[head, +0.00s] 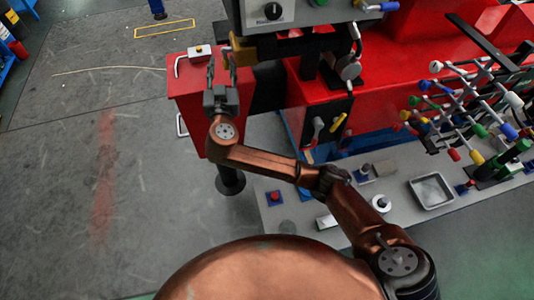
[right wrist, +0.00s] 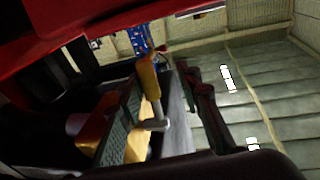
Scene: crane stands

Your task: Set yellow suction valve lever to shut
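My right gripper (head: 222,66) is raised at the upper middle of the head view, its fingers pointing away beside a yellow part (head: 241,50) under the grey control box. In the right wrist view the fingers are apart, and a yellow lever (right wrist: 149,76) on a grey rod (right wrist: 156,125) shows in the gap between them. I cannot tell whether a finger touches it. The lever's valve body and any position marks are not readable. A second yellow lever (head: 339,124) sits on a black panel lower right in the head view. My left gripper is out of view.
A red cabinet (head: 190,84) stands beneath my right gripper. A grey box with a black knob (head: 272,12) hangs just above. At right is a rack of coloured-ended levers (head: 470,95). A grey bench with a metal tray (head: 432,190) lies below. The left floor is mostly clear.

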